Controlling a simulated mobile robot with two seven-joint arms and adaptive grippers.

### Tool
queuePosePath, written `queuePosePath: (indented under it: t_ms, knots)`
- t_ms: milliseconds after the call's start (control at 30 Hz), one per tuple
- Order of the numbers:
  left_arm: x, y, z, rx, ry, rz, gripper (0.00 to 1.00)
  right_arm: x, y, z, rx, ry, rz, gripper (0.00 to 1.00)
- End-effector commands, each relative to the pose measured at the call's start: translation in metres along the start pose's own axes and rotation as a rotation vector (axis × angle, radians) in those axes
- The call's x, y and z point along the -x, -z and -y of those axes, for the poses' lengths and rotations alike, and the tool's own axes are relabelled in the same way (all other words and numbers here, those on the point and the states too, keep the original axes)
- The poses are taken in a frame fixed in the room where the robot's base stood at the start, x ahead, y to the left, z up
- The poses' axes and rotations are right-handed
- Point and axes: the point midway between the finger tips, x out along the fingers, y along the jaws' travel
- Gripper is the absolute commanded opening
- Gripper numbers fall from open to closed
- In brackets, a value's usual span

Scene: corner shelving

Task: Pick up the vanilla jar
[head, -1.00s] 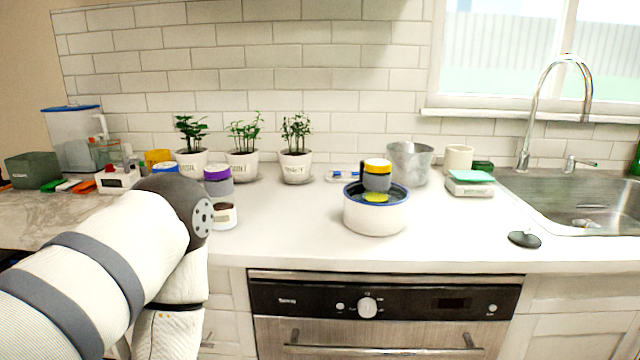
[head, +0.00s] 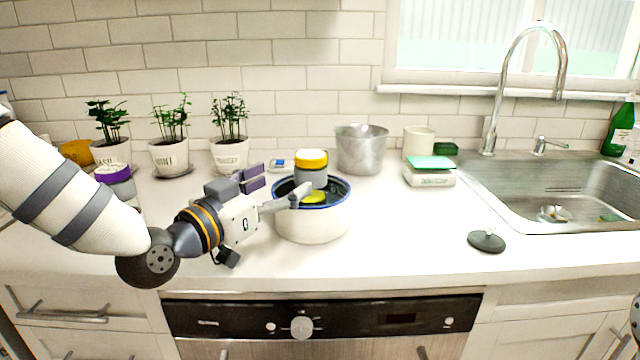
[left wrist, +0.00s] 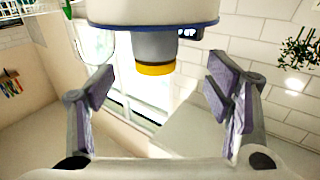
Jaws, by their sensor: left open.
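A grey jar with a yellow lid (head: 311,160) stands in a white pot with a blue rim (head: 312,222); its label cannot be read. Another grey jar with a purple lid (head: 115,176) stands at the left, partly behind my left arm. My left gripper (head: 279,182) is open and empty, at the left of the pot with its fingers pointing at the yellow-lidded jar. The left wrist view, which looks upside down, shows this jar (left wrist: 154,50) ahead, between the spread fingers and apart from them.
Potted plants (head: 170,150) line the back wall. A metal bucket (head: 361,150), a white cup (head: 418,142) and a scale (head: 430,177) stand behind and right of the pot. A dark lid (head: 486,241) lies before the sink (head: 560,185). The front counter is mostly clear.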

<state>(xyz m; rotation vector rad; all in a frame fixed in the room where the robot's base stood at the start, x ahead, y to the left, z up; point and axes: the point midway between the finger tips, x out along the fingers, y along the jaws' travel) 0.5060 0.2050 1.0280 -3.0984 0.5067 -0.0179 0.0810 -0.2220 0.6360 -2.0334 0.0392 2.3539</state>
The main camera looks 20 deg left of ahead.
Motion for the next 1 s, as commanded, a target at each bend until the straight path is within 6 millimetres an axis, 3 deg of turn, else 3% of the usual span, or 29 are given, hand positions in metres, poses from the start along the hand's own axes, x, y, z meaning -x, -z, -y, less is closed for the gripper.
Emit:
queuePosePath:
  t_ms: [33,433,533,733,767,1000]
  knots:
    - [-0.013,-0.012,0.0,0.003,-0.001,0.017,0.72,-0.008,-0.007,0.0,0.0,-0.001,0.029,0.4]
    - [-0.079,-0.008,-0.006,0.003,0.0,0.013,0.72,-0.022,-0.017,-0.001,-0.001,-0.003,0.074,0.4]
    - [-0.089,-0.007,-0.006,0.005,0.001,0.012,0.72,-0.024,-0.018,-0.001,-0.001,-0.003,0.08,0.4]
    - [-0.091,-0.004,-0.006,0.004,0.001,0.008,0.72,-0.023,-0.018,-0.001,-0.001,-0.003,0.077,0.4]
    - [-0.09,-0.004,-0.006,0.004,0.001,0.008,0.7,-0.023,-0.018,-0.001,-0.001,-0.003,0.077,0.4]
    - [-0.09,-0.004,-0.007,0.004,0.0,0.008,0.16,-0.023,-0.018,-0.001,-0.001,-0.003,0.077,0.4]
